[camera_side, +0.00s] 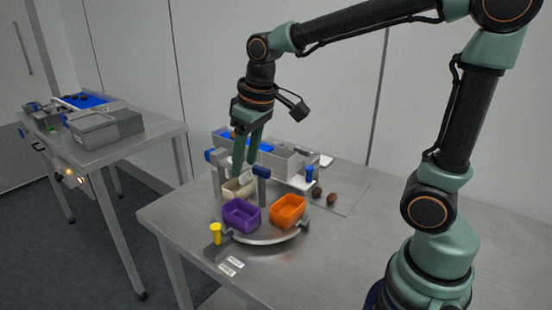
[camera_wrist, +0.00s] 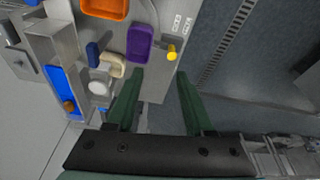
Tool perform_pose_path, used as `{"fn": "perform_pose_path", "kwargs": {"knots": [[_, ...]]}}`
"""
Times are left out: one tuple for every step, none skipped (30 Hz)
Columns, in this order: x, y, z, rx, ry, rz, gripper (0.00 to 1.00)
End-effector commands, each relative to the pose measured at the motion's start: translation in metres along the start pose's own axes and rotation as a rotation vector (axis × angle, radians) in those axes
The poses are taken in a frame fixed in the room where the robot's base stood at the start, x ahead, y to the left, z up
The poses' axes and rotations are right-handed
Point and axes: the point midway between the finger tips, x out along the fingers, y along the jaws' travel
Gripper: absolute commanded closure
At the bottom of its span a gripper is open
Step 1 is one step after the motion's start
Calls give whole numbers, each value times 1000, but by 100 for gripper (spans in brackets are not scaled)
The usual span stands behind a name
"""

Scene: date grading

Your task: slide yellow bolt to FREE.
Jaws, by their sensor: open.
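The yellow bolt (camera_side: 216,233) stands upright on a small grey block at the front left edge of the turntable, beside two white labels (camera_side: 231,266). It also shows in the wrist view (camera_wrist: 171,52), beyond my fingertips and a little right of the purple bin. My gripper (camera_side: 246,170) is open and empty, pointing down above the cream bin, behind and higher than the yellow bolt. In the wrist view its two green fingers (camera_wrist: 160,72) are apart with nothing between them. The label writing is too small to read.
A purple bin (camera_side: 241,214), an orange bin (camera_side: 288,209) and a cream bin (camera_side: 238,188) sit on the round grey turntable (camera_side: 262,240). The table's front right is clear.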

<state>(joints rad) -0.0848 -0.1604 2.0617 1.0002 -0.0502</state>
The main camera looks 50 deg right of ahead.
Motion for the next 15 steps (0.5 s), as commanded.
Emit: {"fn": "perform_pose_path", "kwargs": {"knots": [[11, -4, -9, -16, -35, -4, 47], [16, -6, -13, -25, -53, -6, 47], [24, -9, -20, -38, -75, -9, 47], [29, -11, -24, -47, -92, -11, 47], [36, -13, -28, -56, -108, -13, 47], [44, -16, -33, -67, -130, -16, 47], [50, -18, -37, -75, -145, -17, 47], [56, -20, -40, -83, -159, -19, 47], [64, -23, -43, -92, -177, -21, 47], [69, -25, -45, -98, -188, -22, 47], [74, -26, -47, -104, -199, -23, 47], [79, -28, -49, -110, -212, -24, 47], [82, -29, -51, -114, -218, -25, 47], [86, -30, -51, -118, -225, -26, 47], [89, -31, -53, -122, -230, -26, 47]]}}
